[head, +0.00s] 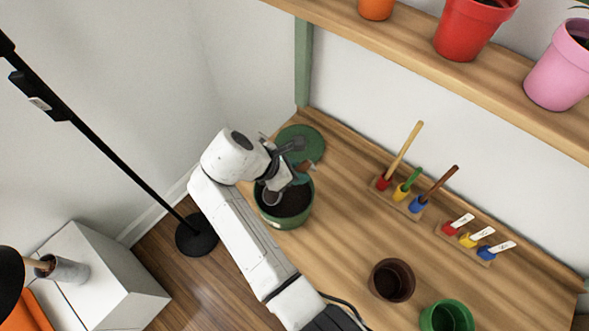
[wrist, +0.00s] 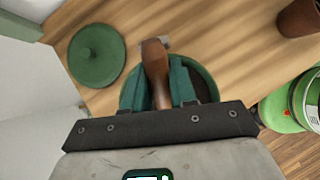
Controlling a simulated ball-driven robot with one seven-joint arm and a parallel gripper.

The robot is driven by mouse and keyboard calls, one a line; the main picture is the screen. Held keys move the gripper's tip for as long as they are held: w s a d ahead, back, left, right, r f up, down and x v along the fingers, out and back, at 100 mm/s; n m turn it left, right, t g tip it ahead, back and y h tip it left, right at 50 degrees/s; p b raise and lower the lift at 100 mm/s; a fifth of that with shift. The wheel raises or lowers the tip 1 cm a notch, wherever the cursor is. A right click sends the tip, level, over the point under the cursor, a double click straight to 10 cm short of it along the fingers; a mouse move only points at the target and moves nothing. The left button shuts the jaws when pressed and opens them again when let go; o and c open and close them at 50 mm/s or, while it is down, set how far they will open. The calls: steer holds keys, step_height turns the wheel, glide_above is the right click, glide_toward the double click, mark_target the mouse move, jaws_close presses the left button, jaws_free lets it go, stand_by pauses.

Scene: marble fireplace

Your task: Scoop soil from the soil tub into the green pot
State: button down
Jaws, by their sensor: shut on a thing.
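The green soil tub (head: 292,220) stands on the wooden bench with dark soil (head: 290,203) in it. My gripper (head: 300,178) is over the tub, its teal fingers shut on a brown-handled scoop. The handle (wrist: 156,70) shows between the fingers in the wrist view. The scoop's working end is largely hidden, so I cannot tell whether it touches the soil or carries any. The green pot (head: 447,316) stands near the bottom edge of the head view, apart from my gripper.
A round green lid (head: 304,140) lies behind the tub. A brown pot (head: 391,280) stands between the tub and the green pot. Racks of tools (head: 402,197) and labels (head: 468,238) line the back. A shelf (head: 420,58) holds pots above. The middle bench is clear.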

mark_target(306, 161)
steer(key=shift+w+d+r+y+p, duration=0.1)
steer(key=shift+d+r+y+p, duration=0.1)
steer(key=shift+r+p, duration=0.4)
steer(key=shift+w+d+r+y+p, duration=0.1)
steer(key=shift+r+y+p, duration=0.1)
steer(key=shift+r+p, duration=0.4)
steer(key=shift+w+d+r+g+y, duration=0.15)
steer(key=shift+d+r+g+y, duration=0.05)
steer(key=shift+r, duration=0.45)
steer(key=shift+w+d+r+g+y, duration=0.1)
steer(key=shift+d+r+g+y, duration=0.1)
steer(key=shift+r, duration=0.4)
steer(key=y, duration=0.1)
steer(key=d+r+g+y, duration=0.1)
steer(key=y, duration=0.1)
steer(key=shift+w+d+g, duration=0.15)
steer(key=shift+w+g, duration=0.15)
